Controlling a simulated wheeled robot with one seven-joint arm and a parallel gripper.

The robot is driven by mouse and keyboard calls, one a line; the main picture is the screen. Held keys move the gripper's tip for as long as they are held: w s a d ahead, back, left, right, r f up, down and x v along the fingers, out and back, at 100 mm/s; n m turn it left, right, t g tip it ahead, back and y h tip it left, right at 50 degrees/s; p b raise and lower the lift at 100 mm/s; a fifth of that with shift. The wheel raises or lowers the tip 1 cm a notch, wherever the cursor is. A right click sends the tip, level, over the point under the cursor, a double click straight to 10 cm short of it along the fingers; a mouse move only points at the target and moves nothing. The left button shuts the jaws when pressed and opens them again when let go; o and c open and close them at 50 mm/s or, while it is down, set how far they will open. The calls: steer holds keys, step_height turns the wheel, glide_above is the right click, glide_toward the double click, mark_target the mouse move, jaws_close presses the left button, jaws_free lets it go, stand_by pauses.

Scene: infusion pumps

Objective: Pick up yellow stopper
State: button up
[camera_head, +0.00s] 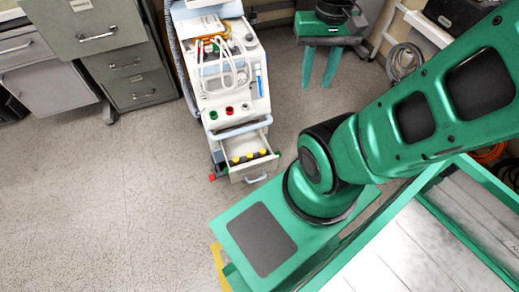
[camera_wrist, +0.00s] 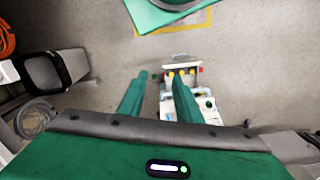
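Several small yellow stoppers (camera_head: 249,157) lie in a row in the open drawer (camera_head: 255,174) at the bottom of the white medical cart. They also show as yellow spots in the wrist view (camera_wrist: 182,73), in the drawer just beyond and right of the fingertips. My gripper (camera_head: 316,87) is at the top of the head view, to the right of and apart from the cart. Its two green fingers point down. In the wrist view my gripper (camera_wrist: 156,76) has its fingers spread with nothing between them. The right finger hides part of the cart.
The white cart (camera_head: 222,95) carries tubing, a blue pen-like item and coloured knobs. Grey drawer cabinets (camera_head: 125,70) stand at its left. Coiled cable (camera_head: 403,60) hangs at the upper right. The floor (camera_head: 110,200) at the left is clear.

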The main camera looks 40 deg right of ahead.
steer(key=o, duration=0.4)
steer(key=n, duration=2.4)
glide_above(263, 151)
steer(key=f, duration=5.2)
steer(key=shift+w+a, duration=0.15)
steer(key=shift+w, duration=0.2)
steer(key=shift+s+f, duration=0.15)
steer(key=shift+f, duration=1.15)
steer(key=shift+s+f, duration=0.1)
steer(key=shift+f, duration=1.2)
jaws_close()
